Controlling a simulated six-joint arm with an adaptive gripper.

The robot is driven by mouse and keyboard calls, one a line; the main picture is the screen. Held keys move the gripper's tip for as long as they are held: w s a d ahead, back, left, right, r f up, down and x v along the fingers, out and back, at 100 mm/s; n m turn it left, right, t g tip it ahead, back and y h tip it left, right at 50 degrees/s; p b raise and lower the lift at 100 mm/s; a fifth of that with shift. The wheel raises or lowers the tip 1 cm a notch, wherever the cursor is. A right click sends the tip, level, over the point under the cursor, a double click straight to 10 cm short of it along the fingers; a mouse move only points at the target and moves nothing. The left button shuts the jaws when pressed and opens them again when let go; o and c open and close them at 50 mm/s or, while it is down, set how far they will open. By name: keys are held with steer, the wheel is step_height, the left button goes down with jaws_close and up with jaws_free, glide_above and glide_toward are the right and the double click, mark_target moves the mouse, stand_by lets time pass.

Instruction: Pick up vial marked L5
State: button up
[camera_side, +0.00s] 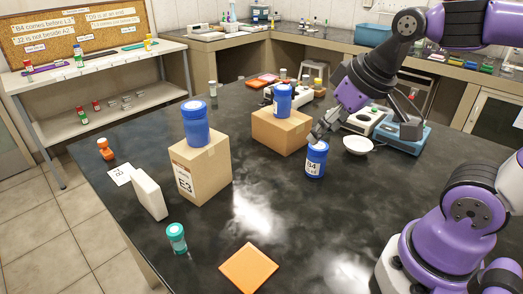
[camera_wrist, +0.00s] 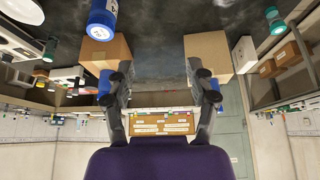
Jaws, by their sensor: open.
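No label reading L5 is legible to me. One vial (camera_side: 316,160) stands on the bench with a label that looks like B4. Another vial (camera_side: 196,126) stands on the box marked E3 (camera_side: 203,168), and a third (camera_side: 282,101) stands on a second box (camera_side: 281,131); their labels are not readable. My gripper (camera_side: 318,134) is close to the bench vial in the side view, its fingers partly unclear. In the upside-down wrist view my gripper (camera_wrist: 160,68) is open, with nothing between its fingers.
A teal-capped vial (camera_side: 176,238), an orange square (camera_side: 248,268), a white block (camera_side: 150,194) and an orange item (camera_side: 105,148) lie around the left and front. A white dish (camera_side: 358,145) and a blue-based instrument (camera_side: 402,132) stand to the right.

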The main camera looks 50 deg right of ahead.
steer(key=w+d+m+g+h, duration=0.15)
steer(key=w+d+m, duration=0.25)
steer(key=w+d, duration=0.9)
steer(key=d+f, duration=0.3)
steer(key=d, duration=0.2)
steer(key=d+f+m, duration=0.1)
steer(key=d+f, duration=0.3)
steer(key=d, duration=0.2)
steer(key=d+f+m, duration=0.1)
steer(key=d+f, duration=0.3)
steer(key=d, duration=0.2)
steer(key=shift+w+d+f+g+h, duration=0.2)
steer(key=shift+f+g+h, duration=0.05)
steer(key=shift+h, duration=0.1)
steer(key=x, duration=0.6)
steer(key=shift+a+f, duration=0.1)
steer(key=shift+a, duration=0.05)
jaws_close()
